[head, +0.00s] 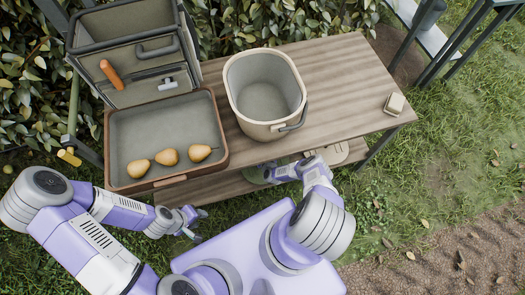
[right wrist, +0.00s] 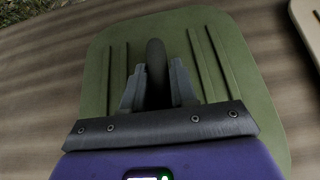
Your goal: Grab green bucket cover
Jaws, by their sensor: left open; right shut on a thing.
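The green bucket cover (right wrist: 220,60) lies flat on a wooden surface in the right wrist view, with raised ribs and a dark upright handle (right wrist: 156,60). My right gripper (right wrist: 157,88) is shut on that handle from above. In the head view only a green edge of the cover (head: 252,175) shows on the lower shelf, under my right gripper (head: 268,175). The rest of it is hidden by my arm and the tabletop. My left gripper (head: 196,222) is open and empty over the grass, in front of the tray.
A beige bucket (head: 235,112) stands open and empty on the wooden table (head: 335,70). A brown-rimmed tray (head: 130,124) at left holds 3 pears. A beige lid (head: 337,155) lies on the lower shelf beside the green cover. A small block (head: 395,103) sits at the table's right end.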

